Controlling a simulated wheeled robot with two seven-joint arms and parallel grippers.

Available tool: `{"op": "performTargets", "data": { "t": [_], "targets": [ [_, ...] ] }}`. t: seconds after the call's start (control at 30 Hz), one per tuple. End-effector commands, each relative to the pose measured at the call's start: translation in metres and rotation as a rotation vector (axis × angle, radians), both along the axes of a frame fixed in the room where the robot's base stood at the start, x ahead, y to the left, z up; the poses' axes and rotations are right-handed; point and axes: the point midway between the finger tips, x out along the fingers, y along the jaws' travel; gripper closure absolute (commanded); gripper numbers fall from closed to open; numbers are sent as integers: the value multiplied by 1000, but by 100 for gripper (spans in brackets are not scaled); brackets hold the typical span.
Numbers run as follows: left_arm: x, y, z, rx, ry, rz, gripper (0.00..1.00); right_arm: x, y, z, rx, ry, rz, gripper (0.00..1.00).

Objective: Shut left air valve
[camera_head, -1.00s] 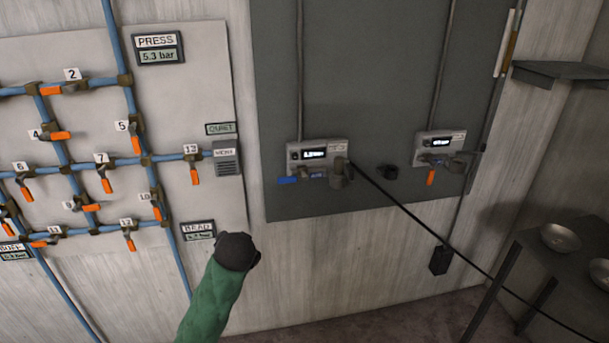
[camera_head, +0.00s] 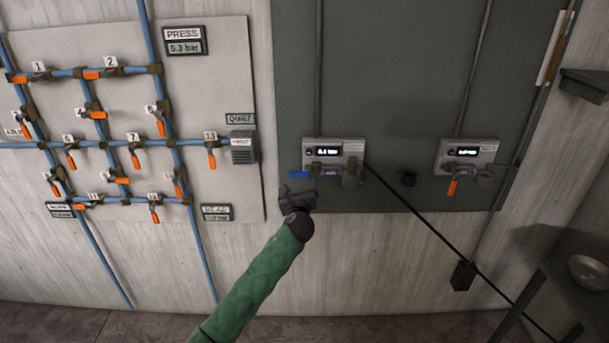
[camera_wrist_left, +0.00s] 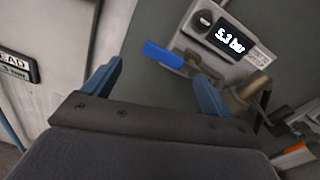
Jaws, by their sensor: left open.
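The left air unit (camera_head: 333,160) is a small grey box with a lit display on the dark grey wall panel. Its blue valve handle (camera_head: 301,176) lies sideways, sticking out to the left. The handle also shows in the left wrist view (camera_wrist_left: 165,56), beside a display reading 5.3 bar. My left gripper (camera_head: 299,188) is just below the handle in the head view. In the left wrist view its two blue fingers (camera_wrist_left: 160,84) are open and empty, with the handle beyond them, roughly between. My right gripper is out of view.
A similar unit (camera_head: 465,155) with an orange handle (camera_head: 452,188) is to the right. A black cable (camera_head: 425,224) slants down to the right. A pale board (camera_head: 200,130) of blue pipes and orange levers is at the left. A metal bowl (camera_head: 588,271) stands at lower right.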

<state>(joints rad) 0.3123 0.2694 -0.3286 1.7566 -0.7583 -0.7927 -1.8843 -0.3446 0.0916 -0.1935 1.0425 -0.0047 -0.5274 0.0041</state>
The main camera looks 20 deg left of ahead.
Motion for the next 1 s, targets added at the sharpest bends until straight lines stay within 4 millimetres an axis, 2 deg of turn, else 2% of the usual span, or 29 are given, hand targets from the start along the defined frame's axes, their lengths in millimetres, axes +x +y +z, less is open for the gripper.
{"op": "performTargets", "data": {
  "t": [0.13,0.37,0.8,1.0],
  "targets": [
    [1,-5,3,172,33,-30,15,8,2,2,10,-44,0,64],
    [6,-4,5,258,60,-30,15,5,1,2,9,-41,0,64],
    [61,12,6,254,60,-29,15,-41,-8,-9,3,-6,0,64],
    [74,16,4,255,60,-30,15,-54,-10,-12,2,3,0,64]
  ]
}}
